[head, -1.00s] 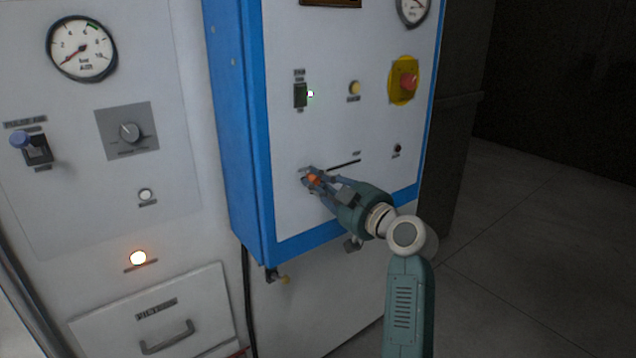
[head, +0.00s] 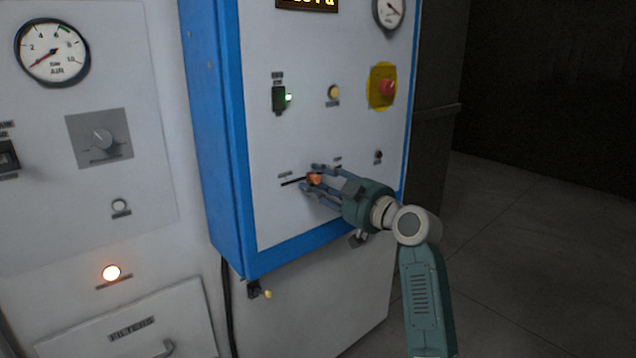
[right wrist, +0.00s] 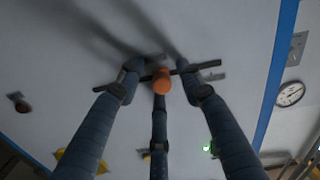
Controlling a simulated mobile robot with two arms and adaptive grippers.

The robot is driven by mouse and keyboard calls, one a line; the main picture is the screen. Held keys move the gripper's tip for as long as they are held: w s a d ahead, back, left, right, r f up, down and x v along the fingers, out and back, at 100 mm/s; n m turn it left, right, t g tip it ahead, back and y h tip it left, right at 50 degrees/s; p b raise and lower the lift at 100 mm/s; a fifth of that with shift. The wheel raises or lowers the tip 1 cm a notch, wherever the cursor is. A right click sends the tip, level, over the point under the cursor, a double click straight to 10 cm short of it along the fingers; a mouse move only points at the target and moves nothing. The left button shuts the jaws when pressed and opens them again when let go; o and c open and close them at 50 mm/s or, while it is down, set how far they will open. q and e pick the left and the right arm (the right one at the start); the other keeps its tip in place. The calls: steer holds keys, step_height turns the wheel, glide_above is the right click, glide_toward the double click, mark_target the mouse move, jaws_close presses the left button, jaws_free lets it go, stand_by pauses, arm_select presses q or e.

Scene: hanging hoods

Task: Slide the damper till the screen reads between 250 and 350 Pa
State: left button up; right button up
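The damper's orange knob (head: 314,179) sits on a dark slot (head: 292,182) low on the blue-edged panel. The slot's left part is bare; the gripper hides part of its right side. My right gripper (head: 311,178) has its fingers spread around the knob. In the right wrist view the knob (right wrist: 161,81) is between the side fingers, with gaps on both sides, and the third finger lies close below it. The screen (head: 308,4) is cut off by the top edge; its amber digits are unreadable, with "Pa" partly showing. My left gripper is not in view.
A left cabinet has an air gauge (head: 52,53) and an orange lamp (head: 111,273). Open floor lies at right.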

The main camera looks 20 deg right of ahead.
steer(key=shift+s+r, duration=0.1)
steer(key=v, duration=1.2)
